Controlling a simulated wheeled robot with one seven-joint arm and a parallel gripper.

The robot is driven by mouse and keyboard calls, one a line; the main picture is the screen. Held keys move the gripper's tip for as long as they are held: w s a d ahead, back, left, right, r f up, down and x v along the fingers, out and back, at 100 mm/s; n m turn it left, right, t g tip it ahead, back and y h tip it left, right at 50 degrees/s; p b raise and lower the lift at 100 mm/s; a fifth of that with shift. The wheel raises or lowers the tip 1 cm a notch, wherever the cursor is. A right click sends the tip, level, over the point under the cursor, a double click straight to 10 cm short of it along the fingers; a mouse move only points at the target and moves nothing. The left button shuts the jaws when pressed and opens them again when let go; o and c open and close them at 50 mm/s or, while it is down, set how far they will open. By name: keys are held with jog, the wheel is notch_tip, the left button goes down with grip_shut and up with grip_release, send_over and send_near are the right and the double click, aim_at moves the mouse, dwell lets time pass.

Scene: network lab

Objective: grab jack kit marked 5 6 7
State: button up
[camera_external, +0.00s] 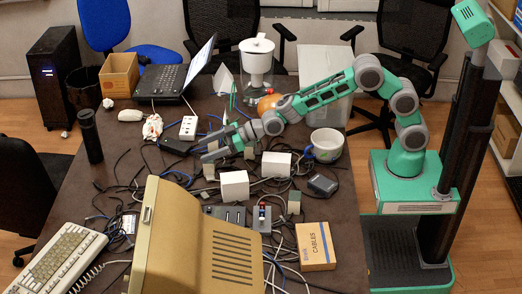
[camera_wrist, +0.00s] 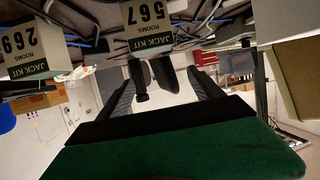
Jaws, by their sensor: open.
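The jack kit marked 5 6 7 (camera_wrist: 150,32) shows at the top middle of the wrist view, its pale label facing the camera. Another jack kit (camera_wrist: 32,55), with different digits, hangs at the left of that view. The wrist view looks inverted. My gripper (camera_wrist: 157,84) is open, its dark fingers spread to either side below the 5 6 7 label; I see nothing gripped. Two small dark shapes show between the fingers. In the external view my gripper (camera_external: 203,147) is low over the cables on the table; the labels cannot be read there.
Two white boxes (camera_external: 234,185) (camera_external: 276,163) stand near my gripper among tangled cables. A mug (camera_external: 326,145) is to the right. A large beige monitor (camera_external: 205,240), a keyboard (camera_external: 58,258) and a cables box (camera_external: 315,246) lie in front. A black cylinder (camera_external: 89,136) stands left.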

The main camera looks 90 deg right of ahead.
aim_at(209, 166)
notch_tip(209, 166, down, 5)
jog(key=shift+r, duration=0.1)
jog(key=x, duration=0.3)
jog(key=shift+c, duration=0.4)
jog(key=c, duration=1.5)
